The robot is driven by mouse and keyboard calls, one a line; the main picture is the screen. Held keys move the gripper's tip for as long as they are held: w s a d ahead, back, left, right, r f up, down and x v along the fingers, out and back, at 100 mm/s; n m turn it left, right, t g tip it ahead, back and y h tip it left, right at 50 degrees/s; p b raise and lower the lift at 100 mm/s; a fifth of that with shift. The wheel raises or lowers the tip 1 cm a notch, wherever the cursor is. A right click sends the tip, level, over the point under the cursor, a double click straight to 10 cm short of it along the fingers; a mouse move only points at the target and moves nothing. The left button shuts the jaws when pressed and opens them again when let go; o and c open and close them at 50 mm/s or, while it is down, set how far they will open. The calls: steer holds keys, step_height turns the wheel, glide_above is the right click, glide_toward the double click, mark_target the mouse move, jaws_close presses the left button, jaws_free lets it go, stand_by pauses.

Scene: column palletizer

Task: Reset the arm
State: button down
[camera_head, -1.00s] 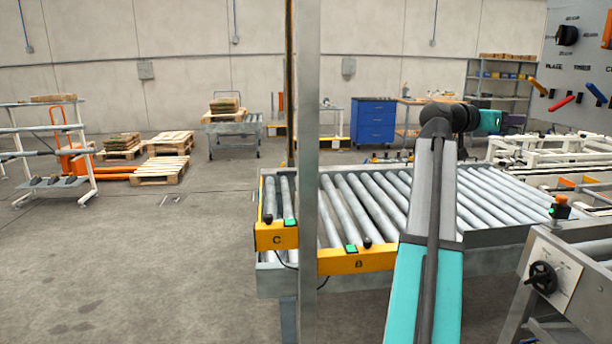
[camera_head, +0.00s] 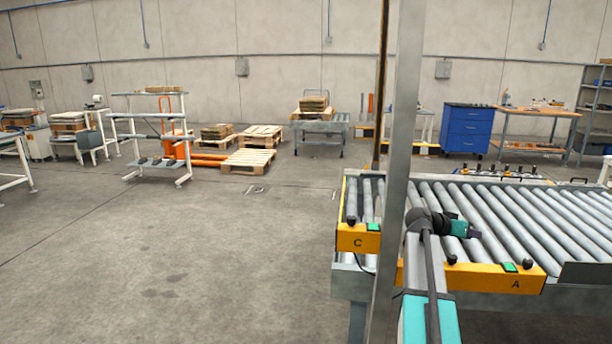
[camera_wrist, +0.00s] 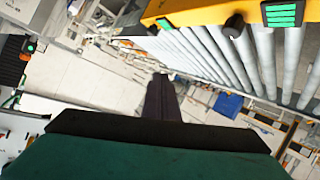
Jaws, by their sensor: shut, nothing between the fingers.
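My arm reaches up from the bottom of the head view and ends in a dark wrist with a teal part. My gripper (camera_head: 474,234) is small there, over the roller conveyor and pointing right. In the wrist view my gripper (camera_wrist: 161,90) shows as dark fingers close together with nothing between them. The roller conveyor (camera_head: 500,215) has yellow end plates marked C and A; no box lies on the rollers in view. Its rollers also fill the upper right of the wrist view (camera_wrist: 225,55).
A grey upright post (camera_head: 400,130) crosses the head view left of my arm. Wooden pallets (camera_head: 248,160), an orange pallet truck (camera_head: 180,150), a white rack (camera_head: 150,135) and a blue drawer cabinet (camera_head: 468,130) stand farther back. The floor at left is open.

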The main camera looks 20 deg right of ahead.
steer(key=w+a+f+n+t+y, duration=0.1)
steer(key=w+a+f+n+y, duration=0.15)
steer(key=a+f, duration=0.7)
steer(key=w+a+f+n+y, duration=0.1)
steer(key=w+a+f, duration=0.45)
steer(key=f, duration=0.75)
steer(key=s+a+f+n+y, duration=0.1)
steer(key=s+a+f+n, duration=0.15)
steer(key=a+f, duration=0.65)
steer(key=s+a+f+n+y, duration=0.15)
steer(key=s+a+f, duration=0.25)
steer(key=a+f, duration=0.55)
steer(key=s+a+f+n+g+y, duration=0.3)
steer(key=s+a+f, duration=1)
steer(key=a+f, duration=0.15)
steer(key=s+a+f+n+g+y, duration=0.1)
steer(key=s+a+y, duration=0.1)
steer(key=s+a, duration=0.5)
steer(key=s+a+f+n+g+y, duration=0.2)
steer(key=s+a, duration=0.5)
steer(key=s, duration=0.4)
steer(key=shift+f+y+p, duration=0.25)
steer(key=shift+y+p, duration=0.05)
steer(key=shift+p, duration=0.1)
steer(key=shift+d+n, duration=0.15)
steer(key=shift+n, duration=0.1)
